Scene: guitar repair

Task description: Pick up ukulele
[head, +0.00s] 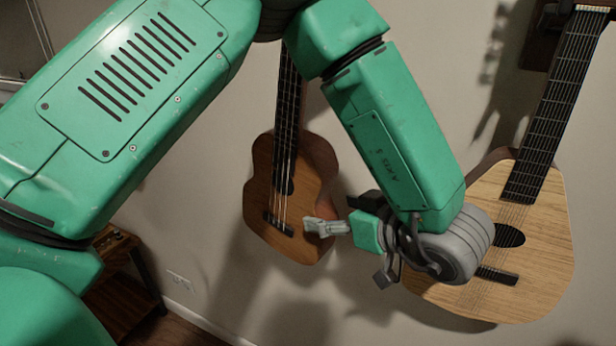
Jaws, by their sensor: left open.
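The ukulele (262,190) is a small brown instrument with a dark fretboard, hanging upright against the wall in the head view. My arm crosses in front of the top of its neck and hides it. My left gripper (318,229) is at the lower right of the ukulele's body, with a light grey finger overlapping the body's edge in the picture. The gripper is open and holds nothing. I cannot tell whether the finger touches the wood. My right gripper is not in view.
A larger, lighter guitar (545,235) hangs on the wall to the right, partly behind my left wrist. A dark wooden table (118,290) stands at the lower left. A wall outlet (179,280) is low on the wall. The wall below the ukulele is clear.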

